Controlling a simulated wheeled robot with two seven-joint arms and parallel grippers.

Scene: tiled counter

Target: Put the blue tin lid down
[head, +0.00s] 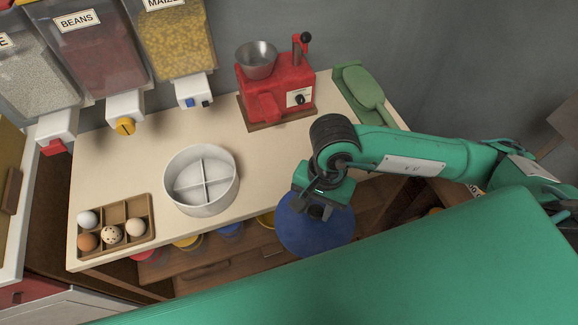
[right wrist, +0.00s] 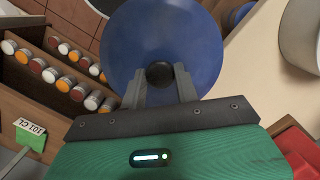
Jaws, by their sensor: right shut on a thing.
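The blue tin lid (head: 316,234) is a round blue disc with a dark knob at its middle. My right gripper (head: 318,211) is shut on the lid's knob and holds it beyond the counter's front edge. In the right wrist view the lid (right wrist: 190,40) fills the top middle, with the gripper's fingers (right wrist: 160,84) on either side of the knob. What is directly under the lid is partly hidden by it. My left gripper is not in view.
The counter (head: 270,165) holds a white divided round tin (head: 168,183), an egg tray (head: 151,222) and a red grinder (head: 281,88). A green scoop (head: 366,87) lies at the back right. Below the front edge are drawers and coloured lids. Bare counter lies between tin and grinder.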

